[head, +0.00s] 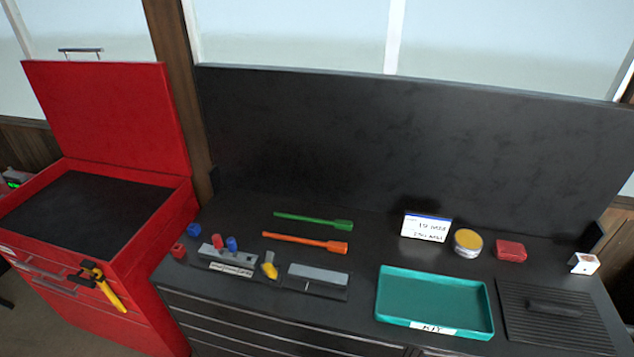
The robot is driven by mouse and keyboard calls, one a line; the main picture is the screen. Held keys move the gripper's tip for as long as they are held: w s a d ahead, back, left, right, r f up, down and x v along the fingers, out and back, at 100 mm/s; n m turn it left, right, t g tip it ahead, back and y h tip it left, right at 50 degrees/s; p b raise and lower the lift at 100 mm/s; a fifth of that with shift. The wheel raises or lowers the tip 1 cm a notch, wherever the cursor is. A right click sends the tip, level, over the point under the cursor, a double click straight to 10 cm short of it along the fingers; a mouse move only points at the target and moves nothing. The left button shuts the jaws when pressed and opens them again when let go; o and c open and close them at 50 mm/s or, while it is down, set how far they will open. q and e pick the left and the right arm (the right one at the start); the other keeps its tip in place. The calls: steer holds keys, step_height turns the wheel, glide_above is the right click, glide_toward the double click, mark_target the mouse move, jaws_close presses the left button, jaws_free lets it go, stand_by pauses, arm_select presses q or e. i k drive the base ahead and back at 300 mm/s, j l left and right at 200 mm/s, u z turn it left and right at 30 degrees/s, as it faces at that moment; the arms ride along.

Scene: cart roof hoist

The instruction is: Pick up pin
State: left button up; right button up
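No single object is clearly marked as the pin. A grey block (228,257) with a white label stands at the front left of the black bench top. A small red peg (217,241) and a blue peg (231,243) stand upright at it. A yellow peg-like piece (269,268) leans at the block's right end. Which of these is the pin, I cannot tell. Neither of my grippers is in view.
A green tool (313,221), an orange tool (305,241) and a grey bar (318,275) lie mid-bench. A teal tray (435,296), sign (426,228), round tin (468,242), red box (511,250) and ribbed plate (555,315) are right. An open red cart (160,250) stands left.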

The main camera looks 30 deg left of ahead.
mark_target(217, 242)
steer(key=u, duration=1.85)
steer(key=j, duration=0.15)
steer(key=i+z, duration=0.05)
